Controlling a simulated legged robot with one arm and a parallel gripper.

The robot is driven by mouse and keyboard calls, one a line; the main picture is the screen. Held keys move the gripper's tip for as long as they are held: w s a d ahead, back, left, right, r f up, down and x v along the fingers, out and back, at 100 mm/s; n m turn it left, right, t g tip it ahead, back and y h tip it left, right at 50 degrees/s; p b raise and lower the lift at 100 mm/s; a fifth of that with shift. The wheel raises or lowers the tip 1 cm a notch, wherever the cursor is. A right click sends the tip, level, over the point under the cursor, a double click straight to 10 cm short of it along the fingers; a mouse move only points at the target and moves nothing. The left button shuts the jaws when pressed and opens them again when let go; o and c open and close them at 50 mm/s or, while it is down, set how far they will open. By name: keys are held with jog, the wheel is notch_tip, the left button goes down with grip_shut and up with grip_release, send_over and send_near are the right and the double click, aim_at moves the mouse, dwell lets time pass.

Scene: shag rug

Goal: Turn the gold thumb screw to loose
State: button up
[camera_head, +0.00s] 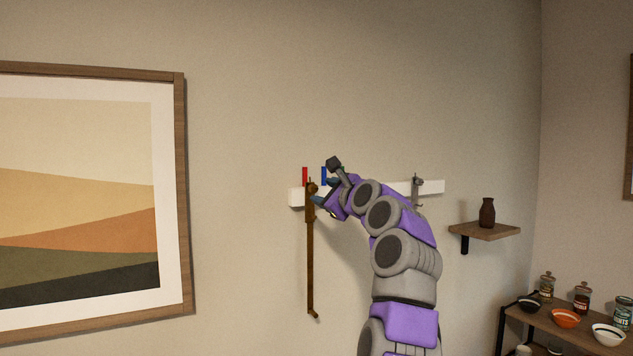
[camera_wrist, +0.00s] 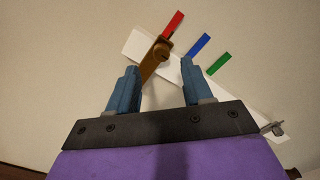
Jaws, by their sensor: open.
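A gold-brown fitting with a round screw-like head (camera_wrist: 163,50) shows in the wrist view, just beyond and between my fingertips. In the head view the gold-brown fitting (camera_head: 311,188) sits at the left part of a white wall rail (camera_head: 432,187). A long brown bar (camera_head: 310,260) hangs down from it to a small hook. My gripper (camera_wrist: 158,75) is open, its two blue fingers apart, with part of the brown piece in the gap. I cannot tell whether either finger touches it. In the head view my gripper (camera_head: 322,196) is beside the fitting, partly hidden by my arm.
Red (camera_wrist: 173,23), blue (camera_wrist: 198,46) and green (camera_wrist: 218,63) tabs stand along the rail. A grey clip (camera_head: 417,190) is on its right end. A framed picture (camera_head: 185,200) hangs left. A small shelf (camera_head: 485,232) with a brown vase (camera_head: 487,212) is right.

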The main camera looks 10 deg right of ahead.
aim_at(314, 190)
jog(key=p+x, duration=0.2)
jog(key=x, duration=0.2)
jog(key=shift+r, duration=0.1)
jog(key=shift+w+p, duration=0.6)
jog(key=shift+p, duration=0.1)
jog(key=shift+a, duration=0.2)
jog(key=c, duration=0.5)
jog(key=shift+f, duration=0.2)
grip_shut()
